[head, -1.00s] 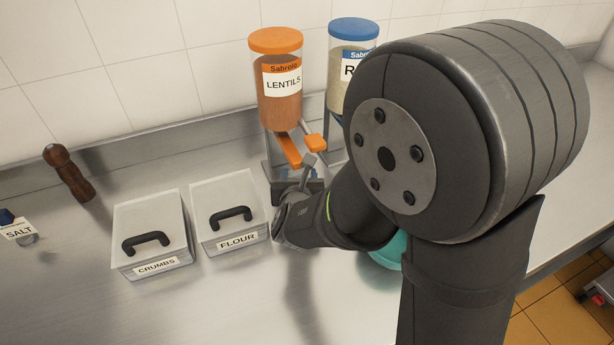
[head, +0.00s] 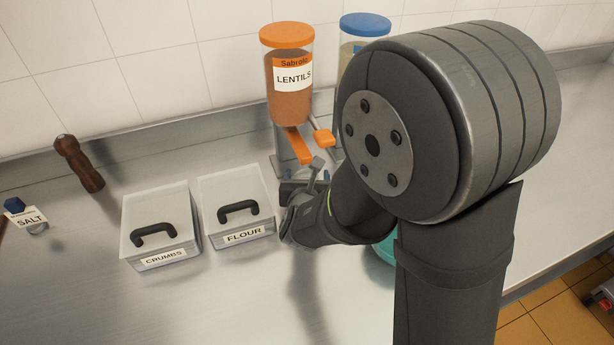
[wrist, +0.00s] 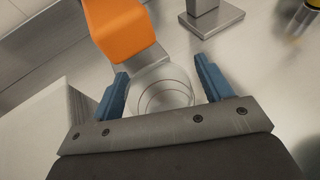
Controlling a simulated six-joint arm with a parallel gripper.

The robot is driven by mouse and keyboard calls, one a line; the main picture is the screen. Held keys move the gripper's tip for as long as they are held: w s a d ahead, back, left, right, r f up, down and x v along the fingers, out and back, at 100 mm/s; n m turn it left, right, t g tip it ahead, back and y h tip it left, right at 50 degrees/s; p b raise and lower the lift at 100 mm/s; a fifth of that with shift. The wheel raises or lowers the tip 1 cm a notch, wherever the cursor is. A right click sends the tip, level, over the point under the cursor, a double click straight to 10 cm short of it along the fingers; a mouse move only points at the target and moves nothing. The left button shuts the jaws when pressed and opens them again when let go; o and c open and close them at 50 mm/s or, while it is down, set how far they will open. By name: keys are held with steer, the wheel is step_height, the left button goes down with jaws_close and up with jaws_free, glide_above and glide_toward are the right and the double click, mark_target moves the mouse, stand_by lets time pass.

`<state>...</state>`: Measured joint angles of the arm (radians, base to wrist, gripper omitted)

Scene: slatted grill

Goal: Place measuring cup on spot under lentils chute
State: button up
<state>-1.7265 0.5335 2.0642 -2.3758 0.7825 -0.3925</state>
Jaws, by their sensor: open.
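The lentils dispenser (head: 290,98) has an orange lid and an orange chute (head: 299,146) at its base. The chute also shows in the wrist view (wrist: 120,28). In the wrist view a clear, round measuring cup (wrist: 162,88) stands just beyond the chute's lower end, between the blue fingers of my gripper (wrist: 163,92). The fingers are open, one on each side of the cup. In the head view my gripper (head: 306,176) is low in front of the lentils chute, and I cannot make out the cup there.
Lidded crumbs (head: 160,215) and flour (head: 238,190) boxes stand left of my gripper. A blue-lidded dispenser (head: 364,28) and a teal bowl (head: 385,247) are partly hidden by my arm. A brown grinder (head: 80,164) and salt (head: 28,217) are farther left.

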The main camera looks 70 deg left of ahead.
steer(key=shift+r, duration=0.2)
steer(key=v, duration=1.2)
steer(key=shift+f, duration=0.1)
steer(key=x, duration=1.1)
steer(key=shift+w+a+f, duration=0.15)
steer(key=shift+a, duration=0.35)
steer(key=shift+r, duration=0.9)
